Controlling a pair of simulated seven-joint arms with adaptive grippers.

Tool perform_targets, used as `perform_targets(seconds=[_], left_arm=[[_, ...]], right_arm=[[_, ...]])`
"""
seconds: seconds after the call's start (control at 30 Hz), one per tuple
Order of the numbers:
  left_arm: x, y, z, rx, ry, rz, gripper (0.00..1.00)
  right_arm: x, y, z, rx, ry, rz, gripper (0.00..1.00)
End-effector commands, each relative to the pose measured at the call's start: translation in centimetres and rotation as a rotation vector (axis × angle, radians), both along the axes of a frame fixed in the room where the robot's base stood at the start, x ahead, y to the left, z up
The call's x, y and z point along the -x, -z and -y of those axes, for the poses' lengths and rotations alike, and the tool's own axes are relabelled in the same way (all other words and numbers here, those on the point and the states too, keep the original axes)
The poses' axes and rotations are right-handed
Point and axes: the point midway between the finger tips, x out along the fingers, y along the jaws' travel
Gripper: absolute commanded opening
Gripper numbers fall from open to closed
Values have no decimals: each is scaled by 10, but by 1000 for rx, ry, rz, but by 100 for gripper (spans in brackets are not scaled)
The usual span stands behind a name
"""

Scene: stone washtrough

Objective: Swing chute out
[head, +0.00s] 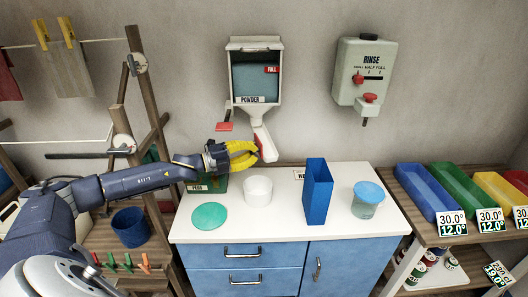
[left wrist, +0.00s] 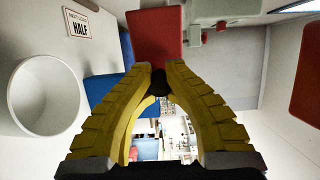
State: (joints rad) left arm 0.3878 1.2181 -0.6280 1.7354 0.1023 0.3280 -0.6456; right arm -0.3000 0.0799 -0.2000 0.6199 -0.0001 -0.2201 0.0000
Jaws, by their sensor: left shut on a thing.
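The white chute (head: 265,141) hangs below the powder dispenser (head: 256,78) on the wall and slants down to the right. The chute has a red part on its left side, which shows in the left wrist view as a red block (left wrist: 156,35) right at the fingertips. My left gripper (head: 257,152) comes in from the left with its yellow fingers at the chute's lower part. In the left wrist view its fingertips (left wrist: 158,78) meet on the red part, partly hiding it. My right gripper is out of view.
Below, the white counter (head: 235,228) holds a white cup (head: 258,189), a green disc (head: 209,216), a tall blue container (head: 317,192) and a lidded jar (head: 367,202). A rinse dispenser (head: 364,75) hangs to the right. A small red tab (head: 224,127) sits left of the chute.

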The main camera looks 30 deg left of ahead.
Motion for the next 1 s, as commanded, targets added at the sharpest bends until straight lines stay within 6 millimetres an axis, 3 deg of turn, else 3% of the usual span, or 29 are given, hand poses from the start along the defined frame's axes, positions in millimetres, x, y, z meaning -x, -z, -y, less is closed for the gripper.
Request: perform_targets(seconds=[0.4,1.0], left_arm=[[12,3,-25,-3,-6,-4,0],[13,2,-30,-2,-7,-2,0]], right_arm=[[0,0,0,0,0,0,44],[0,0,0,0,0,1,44]])
